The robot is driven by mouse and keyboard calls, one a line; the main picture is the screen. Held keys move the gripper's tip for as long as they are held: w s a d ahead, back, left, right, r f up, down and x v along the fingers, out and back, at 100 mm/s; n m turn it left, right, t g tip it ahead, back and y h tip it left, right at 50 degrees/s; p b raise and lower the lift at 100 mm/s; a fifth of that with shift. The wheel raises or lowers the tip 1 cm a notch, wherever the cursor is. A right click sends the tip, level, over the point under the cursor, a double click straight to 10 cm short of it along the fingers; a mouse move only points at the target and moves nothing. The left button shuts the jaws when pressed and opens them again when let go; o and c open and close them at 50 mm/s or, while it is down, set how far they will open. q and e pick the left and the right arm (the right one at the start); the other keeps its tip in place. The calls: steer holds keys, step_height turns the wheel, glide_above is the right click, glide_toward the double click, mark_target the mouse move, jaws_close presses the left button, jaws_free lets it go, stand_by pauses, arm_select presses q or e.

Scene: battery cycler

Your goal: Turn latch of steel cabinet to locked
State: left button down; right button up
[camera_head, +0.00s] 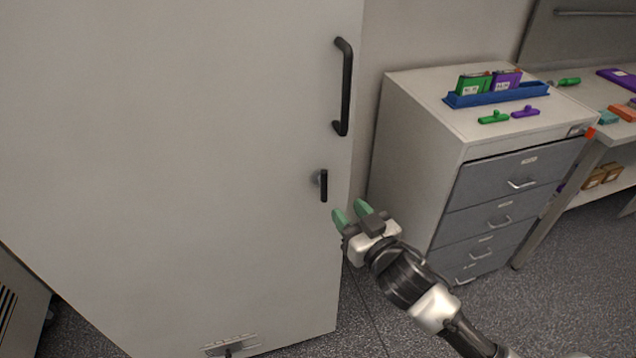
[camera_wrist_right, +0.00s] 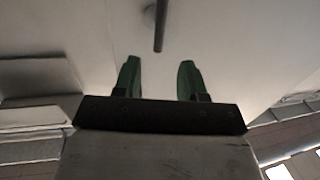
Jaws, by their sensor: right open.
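The steel cabinet (camera_head: 180,150) is a tall light door face filling the left of the head view. Its latch (camera_head: 323,185) is a short black lever hanging vertically from a round metal hub near the door's right edge. My right gripper (camera_head: 352,212) is open and empty, with green fingertips, just below and right of the latch. In the right wrist view the gripper (camera_wrist_right: 159,75) shows its two green fingers apart, and the dark latch lever (camera_wrist_right: 160,25) is beyond them, roughly centred between them. My left gripper is not seen.
A long black door handle (camera_head: 343,87) stands above the latch. A grey drawer cabinet (camera_head: 425,150) is to the right, with a blue tray (camera_head: 497,95) and small green and purple items on top. A bench with shelves is at far right. Open floor lies in front.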

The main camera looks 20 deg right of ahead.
mark_target(326, 185)
steer(key=p+x, duration=0.2)
steer(key=x, duration=0.8)
steer(key=shift+w+a, duration=0.1)
steer(key=shift+w, duration=0.1)
jaws_close()
